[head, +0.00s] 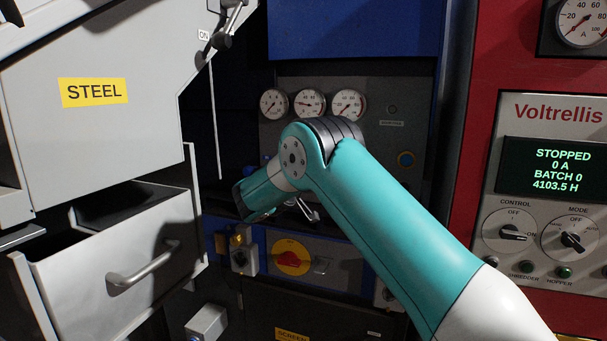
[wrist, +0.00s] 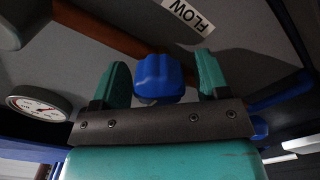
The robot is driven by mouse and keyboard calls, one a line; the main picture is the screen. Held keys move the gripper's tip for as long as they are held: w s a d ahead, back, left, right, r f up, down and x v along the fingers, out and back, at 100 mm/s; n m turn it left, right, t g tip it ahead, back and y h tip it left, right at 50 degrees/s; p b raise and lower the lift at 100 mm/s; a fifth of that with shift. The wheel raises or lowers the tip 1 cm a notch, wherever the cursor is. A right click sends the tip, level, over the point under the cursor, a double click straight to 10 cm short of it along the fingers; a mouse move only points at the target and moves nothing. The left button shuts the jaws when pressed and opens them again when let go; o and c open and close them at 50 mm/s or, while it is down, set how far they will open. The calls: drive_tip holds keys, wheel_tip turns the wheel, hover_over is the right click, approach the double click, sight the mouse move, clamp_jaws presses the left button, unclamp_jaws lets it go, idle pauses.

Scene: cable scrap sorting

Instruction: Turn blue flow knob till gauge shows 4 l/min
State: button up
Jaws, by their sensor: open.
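The blue knob (wrist: 158,77) shows in the wrist view, with the FLOW label (wrist: 188,13) on the panel above it. My gripper (wrist: 164,76) is open, with one teal finger on each side of the knob. Gaps show between the knob and both fingers, so it is not clamped. A round white gauge (wrist: 38,105) is at the left of the wrist view; its reading is too small to tell. In the head view my arm's end hides the knob and the fingers.
Three round gauges (head: 308,103) sit in a row behind my arm. A red rotary switch on a yellow plate (head: 293,258) is below. An open grey drawer (head: 125,260) is at the left. A red control cabinet (head: 548,105) stands at the right. Brown and blue pipes run near my gripper.

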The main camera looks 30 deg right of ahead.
drive_tip(key=c, duration=0.9)
drive_tip(key=shift+c, duration=0.2)
drive_tip(key=shift+f+b, duration=0.15)
drive_tip(key=shift+b, duration=0.6)
